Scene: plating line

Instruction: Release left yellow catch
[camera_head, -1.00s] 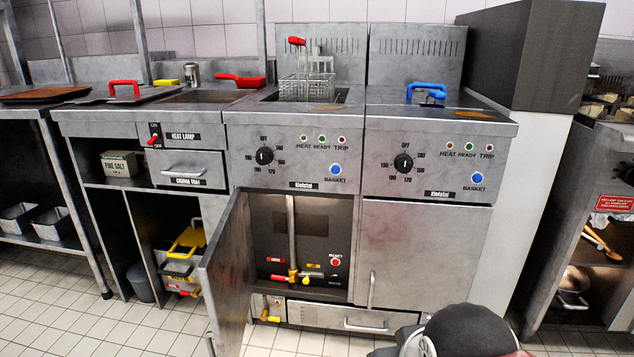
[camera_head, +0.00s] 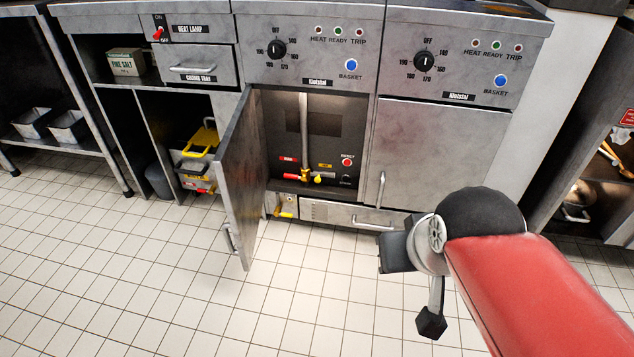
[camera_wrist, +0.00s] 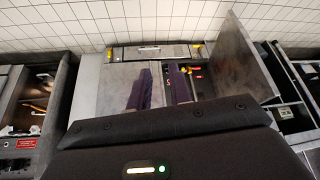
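A yellow catch (camera_head: 286,207) sits low at the left end of the drawer front (camera_head: 340,214), below the open fryer cabinet. In the wrist view, which looks upside down, a yellow catch (camera_wrist: 196,47) shows at the right end of the drawer front and another small yellow one (camera_wrist: 110,53) at its left end. My gripper (camera_wrist: 160,68) has two purple fingers standing apart with nothing between them. It points towards the fryer front and is away from the catches. In the head view I cannot make out the fingers.
The cabinet door (camera_head: 240,180) stands open, jutting out left of the catch. Inside are a pipe and a red-and-yellow valve (camera_head: 304,176). A closed door (camera_head: 437,155) is on the right. A yellow-handled container (camera_head: 200,143) stands in the left bay. The tiled floor in front is clear.

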